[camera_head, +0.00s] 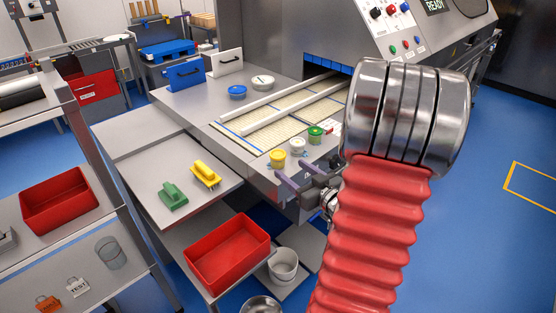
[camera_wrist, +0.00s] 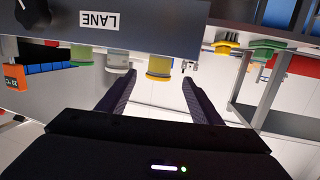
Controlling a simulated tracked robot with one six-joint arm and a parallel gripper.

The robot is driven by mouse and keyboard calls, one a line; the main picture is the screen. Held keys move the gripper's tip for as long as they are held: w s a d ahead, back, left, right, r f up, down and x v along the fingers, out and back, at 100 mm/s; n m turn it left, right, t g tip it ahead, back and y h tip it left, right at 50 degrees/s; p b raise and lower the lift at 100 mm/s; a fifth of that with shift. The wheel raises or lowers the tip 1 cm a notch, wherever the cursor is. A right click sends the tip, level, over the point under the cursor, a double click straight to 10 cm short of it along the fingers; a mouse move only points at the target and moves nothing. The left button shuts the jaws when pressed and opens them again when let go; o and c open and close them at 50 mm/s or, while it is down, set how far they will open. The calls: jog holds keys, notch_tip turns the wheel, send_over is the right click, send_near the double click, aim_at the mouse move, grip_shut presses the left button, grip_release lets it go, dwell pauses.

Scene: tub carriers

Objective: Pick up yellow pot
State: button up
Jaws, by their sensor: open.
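The yellow pot (camera_head: 278,158) stands at the front edge of the machine's bed, at the left end of a short row of pots. My gripper (camera_head: 290,180) is open and empty, just in front of the row, with its fingers towards the pots. In the wrist view, which looks upside down, the yellow pot (camera_wrist: 159,68) shows beyond and between the two open fingertips (camera_wrist: 157,80). It looks apart from both fingers. My arm hides the bed to the right of the row in the head view.
A white pot (camera_head: 297,145) and a green pot (camera_head: 315,133) stand close beside the yellow one. Yellow (camera_head: 206,174) and green (camera_head: 173,195) handled tools lie on the side table. A red tub (camera_head: 227,255) and a white bucket (camera_head: 284,265) are below.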

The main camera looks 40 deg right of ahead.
aim_at(282, 162)
jog(key=x, duration=0.7)
jog(key=shift+w, duration=0.4)
jog(key=shift+x, duration=2.65)
jog(key=shift+d, duration=0.1)
jog(key=shift+s, duration=0.1)
jog(key=c, duration=1.2)
jog(key=shift+o, duration=0.2)
jog(key=shift+r, duration=0.1)
